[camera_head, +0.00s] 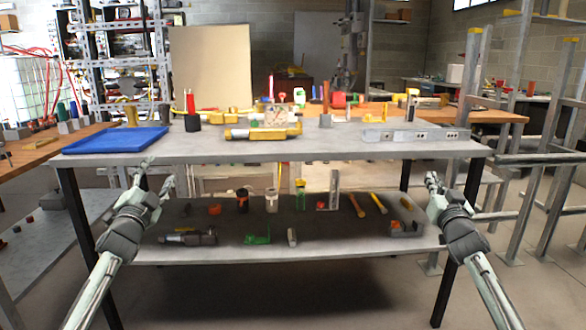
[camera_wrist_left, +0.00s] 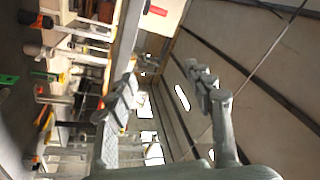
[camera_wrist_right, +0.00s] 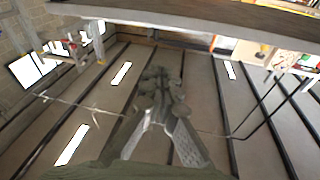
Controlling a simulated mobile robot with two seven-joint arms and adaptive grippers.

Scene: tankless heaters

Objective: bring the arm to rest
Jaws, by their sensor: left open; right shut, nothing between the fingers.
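My left gripper (camera_head: 157,178) is at the left in the head view, in front of the table's front edge, with its fingers pointing up. In the left wrist view its two fingers (camera_wrist_left: 165,88) stand apart with nothing between them. My right gripper (camera_head: 433,180) is at the right in the head view, near the table's right front corner, also pointing up. In the right wrist view its fingers (camera_wrist_right: 160,80) are together and hold nothing. Both grippers look apart from the objects on the table.
A grey two-level table (camera_head: 330,152) stands in front of me. A blue tray (camera_head: 115,141), a yellow tool (camera_head: 262,133) and a grey metal bar (camera_head: 415,134) lie on top. Several tools rest on the lower shelf (camera_head: 330,243). Metal frames (camera_head: 470,110) stand at the right.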

